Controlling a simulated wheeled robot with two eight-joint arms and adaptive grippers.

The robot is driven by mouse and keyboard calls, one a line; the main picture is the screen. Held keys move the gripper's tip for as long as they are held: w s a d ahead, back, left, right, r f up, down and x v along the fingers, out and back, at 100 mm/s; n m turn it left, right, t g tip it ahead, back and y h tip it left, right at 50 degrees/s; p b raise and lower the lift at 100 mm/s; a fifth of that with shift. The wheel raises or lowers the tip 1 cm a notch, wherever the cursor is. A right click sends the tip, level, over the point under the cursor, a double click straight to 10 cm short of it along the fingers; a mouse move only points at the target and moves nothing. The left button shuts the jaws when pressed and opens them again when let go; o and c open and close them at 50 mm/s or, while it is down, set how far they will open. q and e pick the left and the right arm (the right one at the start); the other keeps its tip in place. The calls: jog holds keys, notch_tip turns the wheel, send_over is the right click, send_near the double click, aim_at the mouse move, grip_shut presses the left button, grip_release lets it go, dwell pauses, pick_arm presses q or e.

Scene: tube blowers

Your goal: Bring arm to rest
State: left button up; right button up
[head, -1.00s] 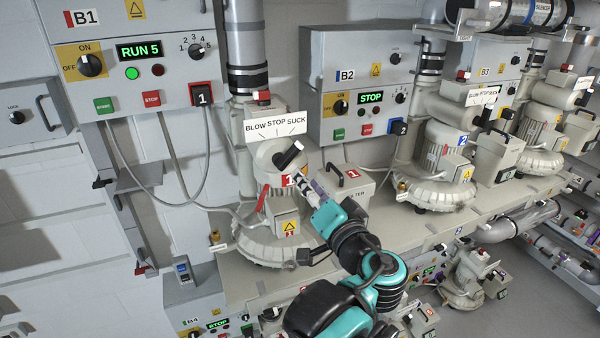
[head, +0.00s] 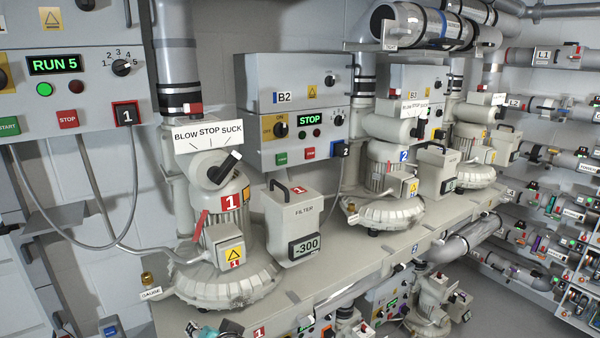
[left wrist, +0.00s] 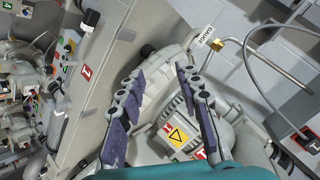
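My left gripper (left wrist: 158,75) shows in the left wrist view with its two dark padded fingers spread apart and nothing between them. Beyond the fingers is blower 1, with its pale round base (left wrist: 150,92) and yellow warning label (left wrist: 178,136). My right gripper is in neither view.
Panel B1 (head: 90,75) reads RUN 5 and B2 (head: 300,75) reads STOP. The filter box (head: 298,222) beside blower 1 reads -300. More blowers and pipe shelves lie right. The bench front strip is clear.

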pick_arm(q)
jog(key=s+f+h+b, duration=0.2)
jog(key=f+b, duration=0.3)
jog(key=f, duration=0.5)
jog(key=s+d+f+n+g+h+b, duration=0.1)
jog(key=s+f+b, duration=0.3)
jog(key=f, duration=0.7)
jog(key=s+f+g+h+b, duration=0.1)
jog(key=s+f+h+b, duration=0.2)
jog(key=f+b, duration=0.5)
notch_tip(320, 180, down, 3)
jog(key=shift+s+d+r+n+h, duration=0.1)
jog(key=shift+s+d+n+h, duration=0.25)
jog(key=shift+s+n+h, duration=0.05)
